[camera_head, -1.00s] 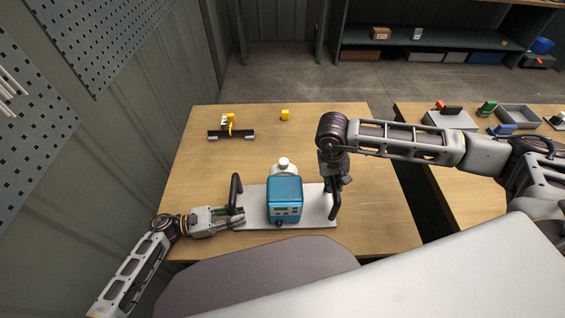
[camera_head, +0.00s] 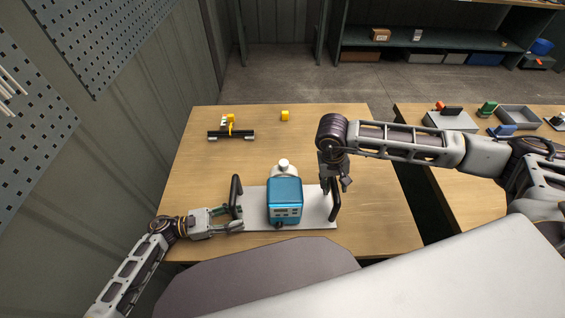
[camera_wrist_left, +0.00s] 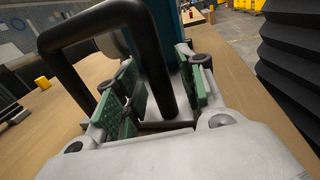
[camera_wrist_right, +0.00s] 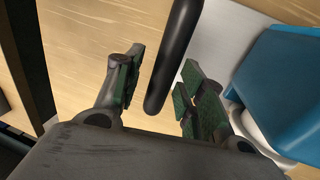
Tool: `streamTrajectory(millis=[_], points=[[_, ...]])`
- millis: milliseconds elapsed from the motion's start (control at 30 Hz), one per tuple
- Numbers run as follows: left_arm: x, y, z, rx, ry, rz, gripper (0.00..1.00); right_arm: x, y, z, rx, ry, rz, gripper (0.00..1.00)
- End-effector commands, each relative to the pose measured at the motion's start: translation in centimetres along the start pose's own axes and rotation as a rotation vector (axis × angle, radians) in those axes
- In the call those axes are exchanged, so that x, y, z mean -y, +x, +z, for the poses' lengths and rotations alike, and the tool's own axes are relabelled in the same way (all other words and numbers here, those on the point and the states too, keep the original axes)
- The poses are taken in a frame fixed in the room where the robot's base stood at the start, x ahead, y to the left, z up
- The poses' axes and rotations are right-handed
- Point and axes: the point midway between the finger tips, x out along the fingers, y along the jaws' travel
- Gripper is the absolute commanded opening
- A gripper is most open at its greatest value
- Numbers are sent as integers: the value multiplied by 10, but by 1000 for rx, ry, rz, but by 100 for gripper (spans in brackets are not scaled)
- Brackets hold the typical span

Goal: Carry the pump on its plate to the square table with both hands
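The blue pump (camera_head: 285,202) stands on a white plate (camera_head: 256,222) on the wooden table. The plate has a black upright handle at each end, the left handle (camera_head: 236,194) and the right handle (camera_head: 335,201). My left gripper (camera_head: 232,219) is open at the left handle; in the left wrist view the handle (camera_wrist_left: 160,60) stands between its green-padded fingers, with gaps. My right gripper (camera_head: 334,187) is at the right handle from above. In the right wrist view its fingers are open, with the handle (camera_wrist_right: 172,62) between them and apart from both pads.
A black bar with a yellow part (camera_head: 231,133) and a yellow block (camera_head: 285,115) lie farther back on this table. A second table (camera_head: 460,165) at right, across a gap, holds a grey tray (camera_head: 518,117) and several small parts.

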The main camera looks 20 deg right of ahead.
Motion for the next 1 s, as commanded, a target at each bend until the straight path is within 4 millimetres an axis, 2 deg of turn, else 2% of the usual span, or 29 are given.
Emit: streamTrajectory(millis=[167,700,1000], points=[[0,-16,-1,-2,-1,2,40,0,0,0,0,0,0,40],[0,-93,-1,-2,-2,1,40,0,0,0,0,0,0,40],[0,-114,-1,-2,-1,1,40,0,0,0,0,0,0,40]])
